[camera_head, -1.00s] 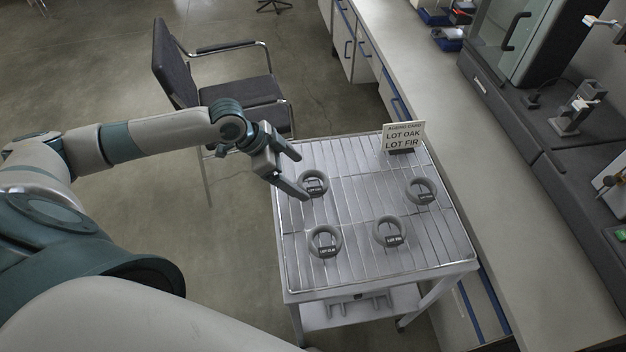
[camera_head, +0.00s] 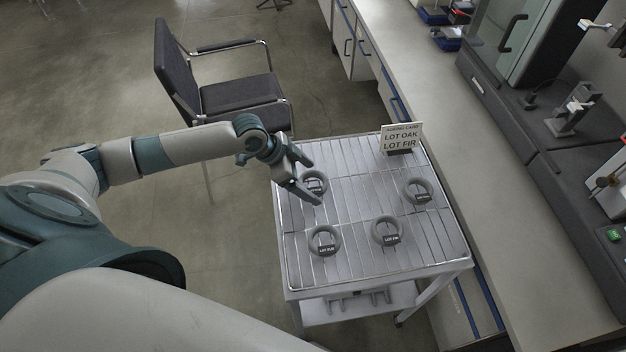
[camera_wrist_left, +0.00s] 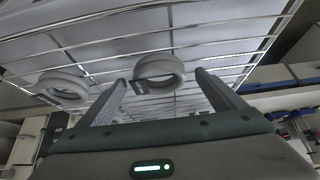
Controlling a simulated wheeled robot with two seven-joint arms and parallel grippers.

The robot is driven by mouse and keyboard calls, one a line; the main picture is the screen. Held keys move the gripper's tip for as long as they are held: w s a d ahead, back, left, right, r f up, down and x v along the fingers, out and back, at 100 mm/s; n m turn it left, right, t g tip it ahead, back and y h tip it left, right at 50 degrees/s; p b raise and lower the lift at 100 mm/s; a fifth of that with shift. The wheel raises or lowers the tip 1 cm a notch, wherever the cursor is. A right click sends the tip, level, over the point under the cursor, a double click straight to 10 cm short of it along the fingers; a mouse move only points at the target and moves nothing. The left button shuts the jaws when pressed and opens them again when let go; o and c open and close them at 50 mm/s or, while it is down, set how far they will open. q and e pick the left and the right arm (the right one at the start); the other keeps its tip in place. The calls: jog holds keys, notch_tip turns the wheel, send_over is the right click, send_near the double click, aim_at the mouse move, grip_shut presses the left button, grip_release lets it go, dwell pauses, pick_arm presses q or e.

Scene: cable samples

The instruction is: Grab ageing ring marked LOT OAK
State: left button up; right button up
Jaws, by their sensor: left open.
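Several grey ageing rings lie on the wire rack of a cart, each with a small dark tag: far-left ring (camera_head: 325,179), right ring (camera_head: 417,180), front-middle ring (camera_head: 386,218) and front-left ring (camera_head: 323,228). Another ring (camera_wrist_left: 62,78) lies to the left. My right gripper is out of view.
A card (camera_head: 401,137) reading LOT OAK and LOT FIR stands at the rack's far edge. A black chair (camera_head: 235,95) is behind the cart (camera_head: 370,281). A long counter (camera_head: 480,150) with equipment runs along the right. The rack's centre is clear.

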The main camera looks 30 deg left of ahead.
pick_arm(q)
jog(key=shift+f, duration=0.15)
dwell(0.3)
jog(key=c, duration=1.2)
jog(key=shift+r+b, duration=0.5)
jog(key=shift+r, duration=0.15)
notch_tip(320, 180, up, 2)
jog(key=shift+w+r+b, duration=0.1)
jog(key=shift+r+b, duration=0.05)
jog(key=shift+b, duration=0.5)
jog(key=s+d+r+b, duration=0.3)
jog(key=s+d+r, duration=0.4)
jog(key=d, duration=0.2)
jog(key=shift+d+r, duration=0.2)
jog(key=shift+r, duration=0.05)
